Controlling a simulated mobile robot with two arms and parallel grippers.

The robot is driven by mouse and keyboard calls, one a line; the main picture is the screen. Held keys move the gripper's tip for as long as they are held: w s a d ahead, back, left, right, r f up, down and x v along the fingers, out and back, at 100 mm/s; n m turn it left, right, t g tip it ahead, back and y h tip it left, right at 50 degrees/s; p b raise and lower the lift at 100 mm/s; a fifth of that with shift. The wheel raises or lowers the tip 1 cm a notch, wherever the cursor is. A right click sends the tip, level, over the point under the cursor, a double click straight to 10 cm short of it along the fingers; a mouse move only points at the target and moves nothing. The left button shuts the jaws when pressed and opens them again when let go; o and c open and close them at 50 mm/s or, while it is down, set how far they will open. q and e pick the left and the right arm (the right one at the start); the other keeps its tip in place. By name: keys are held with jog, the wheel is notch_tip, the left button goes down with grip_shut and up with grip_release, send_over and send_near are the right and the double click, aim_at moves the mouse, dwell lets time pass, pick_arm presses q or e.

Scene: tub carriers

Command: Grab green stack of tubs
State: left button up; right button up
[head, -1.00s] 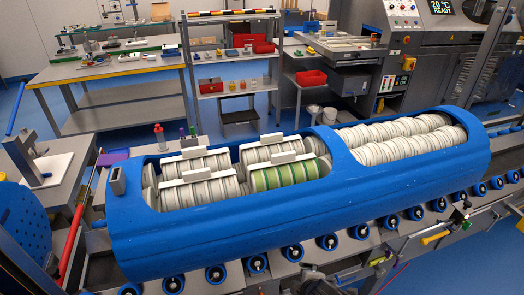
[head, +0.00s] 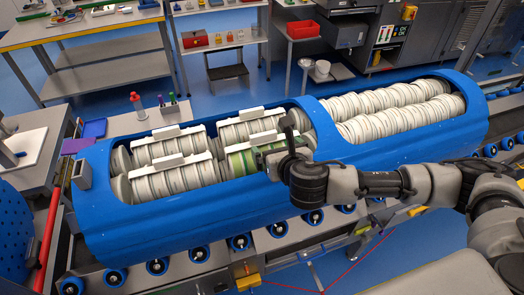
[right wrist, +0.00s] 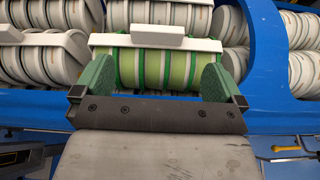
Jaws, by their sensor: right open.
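The green stack of tubs (head: 239,162) lies on its side in the left opening of the blue carrier (head: 200,214), at the front right of that opening. In the right wrist view the green stack (right wrist: 150,67) has a white carrier bar with a handle block (right wrist: 157,30) along its top. My right gripper (head: 275,150) reaches over the front rim and partly hides the stack in the head view. Its green fingers (right wrist: 160,84) are spread wide, one toward each end of the stack, with nothing held between them. My left gripper is not in view.
White tub stacks (head: 178,180) with similar bars lie left of and behind the green one. More white tubs (head: 400,110) fill the right opening. The blue carrier rests on a roller conveyor (head: 240,243). A divider (head: 318,125) stands right of the green stack.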

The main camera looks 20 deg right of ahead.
aim_at(264, 136)
jog(key=shift+w+d+r, duration=0.1)
jog(key=shift+w, duration=0.25)
jog(key=p+x, duration=0.1)
jog(key=x, duration=0.3)
jog(key=shift+w, duration=0.35)
jog(key=shift+w+p, duration=0.35)
jog(key=shift+p, duration=0.1)
jog(key=p+x, duration=0.1)
jog(key=x, duration=0.1)
jog(key=a+p+x, duration=0.1)
jog(key=x, duration=0.1)
jog(key=shift+w+d+f, duration=0.1)
jog(key=shift+w+f, duration=0.15)
jog(key=shift+w, duration=0.1)
jog(key=shift+s, duration=0.1)
jog(key=shift+c, duration=0.5)
jog(key=c, duration=1.7)
jog(key=shift+o, duration=0.2)
jog(key=shift+r, duration=0.35)
